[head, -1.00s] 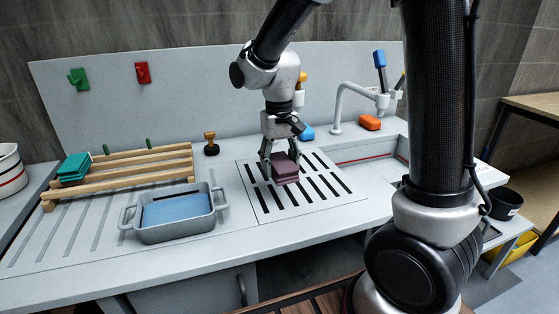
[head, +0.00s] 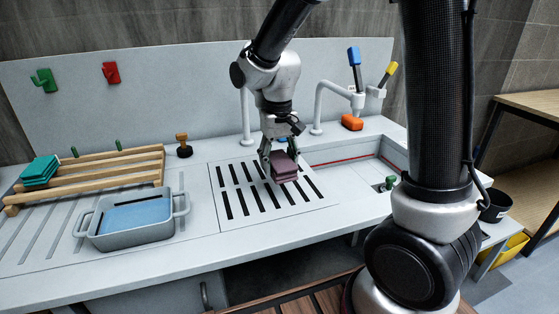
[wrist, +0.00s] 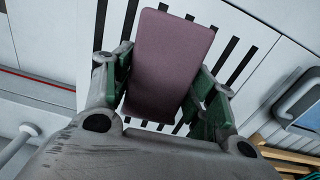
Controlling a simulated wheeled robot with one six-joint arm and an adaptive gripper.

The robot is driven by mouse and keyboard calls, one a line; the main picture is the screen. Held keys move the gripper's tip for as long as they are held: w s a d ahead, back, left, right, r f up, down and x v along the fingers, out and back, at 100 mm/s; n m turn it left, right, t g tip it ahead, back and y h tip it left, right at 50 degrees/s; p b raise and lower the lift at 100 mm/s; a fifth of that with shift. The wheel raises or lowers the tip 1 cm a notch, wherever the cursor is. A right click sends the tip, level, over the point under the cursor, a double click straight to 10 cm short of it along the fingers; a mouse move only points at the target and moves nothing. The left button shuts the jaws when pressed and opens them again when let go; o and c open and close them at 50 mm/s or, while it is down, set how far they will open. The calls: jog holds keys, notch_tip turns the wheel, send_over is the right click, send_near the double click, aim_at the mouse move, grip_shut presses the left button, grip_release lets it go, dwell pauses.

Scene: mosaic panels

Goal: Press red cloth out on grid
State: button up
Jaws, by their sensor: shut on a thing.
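The red cloth (head: 284,168) looks like a folded, dull maroon block. It is at the slotted grid (head: 232,205), over its right part in the head view. My gripper (head: 277,153) points down with its fingers shut on the cloth. In the wrist view the cloth (wrist: 168,62) lies between the two green-padded fingers (wrist: 160,92), with the grid's dark slots behind it. I cannot tell whether the cloth's underside touches the grid.
A grey basin (head: 132,232) with blue water stands left of the grid. Behind it is a wooden rack (head: 120,165) with a folded green cloth (head: 40,170). A stamp-like tool (head: 183,146), a faucet (head: 320,105) and an orange block (head: 352,122) stand at the back. A sink (head: 350,168) lies to the right.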

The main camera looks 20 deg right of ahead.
aim_at(279, 192)
jog(key=shift+f, duration=3)
jog(key=shift+o, duration=0.2)
jog(key=shift+f, duration=0.65)
dwell(0.3)
jog(key=shift+w+r, duration=0.1)
jog(key=shift+r, duration=3.05)
jog(key=shift+c, duration=0.2)
jog(key=shift+r, duration=0.45)
